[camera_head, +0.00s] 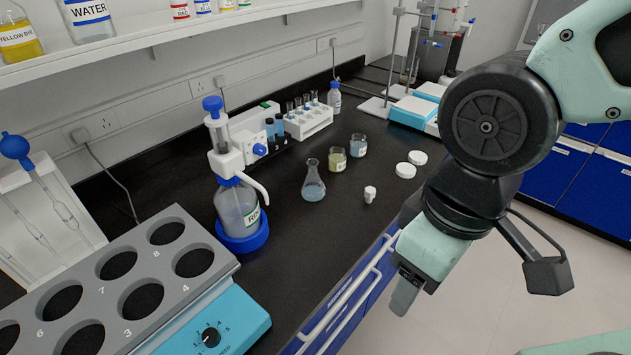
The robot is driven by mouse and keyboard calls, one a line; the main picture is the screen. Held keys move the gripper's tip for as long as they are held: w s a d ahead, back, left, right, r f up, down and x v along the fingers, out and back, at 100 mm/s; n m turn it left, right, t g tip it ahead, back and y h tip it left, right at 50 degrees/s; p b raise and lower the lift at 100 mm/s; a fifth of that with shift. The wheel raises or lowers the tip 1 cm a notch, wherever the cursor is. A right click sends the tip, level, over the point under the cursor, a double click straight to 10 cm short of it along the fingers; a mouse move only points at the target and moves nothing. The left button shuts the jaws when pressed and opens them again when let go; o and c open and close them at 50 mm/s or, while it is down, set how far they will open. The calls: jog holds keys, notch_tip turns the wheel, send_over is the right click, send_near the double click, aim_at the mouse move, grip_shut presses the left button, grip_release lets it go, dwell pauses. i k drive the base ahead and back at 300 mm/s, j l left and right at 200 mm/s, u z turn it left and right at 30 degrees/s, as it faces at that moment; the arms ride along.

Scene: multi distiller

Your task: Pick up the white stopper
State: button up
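The white stopper (370,194) is small and stands on the black bench top near its front edge, to the right of an Erlenmeyer flask (313,182) holding bluish liquid. Two flat round white pieces (411,164) lie behind it to the right. My gripper (402,300) hangs at the end of my arm, in front of the bench edge, below and to the right of the stopper in the picture, and apart from it. One fingertip shows clearly. I cannot see the gap between the fingers.
Beakers (338,160) with yellow and blue liquid stand behind the flask. A bottle dispenser (238,205) and a grey-topped heating block (130,275) stand to the left. A tube rack (308,122) is at the back. Railing (350,290) runs along the bench front.

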aim_at(369, 191)
jog(key=u, duration=0.3)
jog(key=i+l+u, duration=0.1)
jog(key=l+u, duration=0.15)
jog(key=u, duration=0.2)
jog(key=l+u, duration=0.3)
jog(key=u, duration=0.15)
jog(key=l+u, duration=0.3)
jog(key=u, duration=0.15)
jog(key=l+u, duration=0.1)
jog(key=l, duration=0.4)
jog(key=k+l+u, duration=0.1)
jog(key=l, duration=0.35)
jog(key=l+u, duration=0.1)
jog(key=l, duration=0.4)
jog(key=k+l+u, duration=0.1)
jog(key=l, duration=0.35)
jog(key=k, duration=0.05)
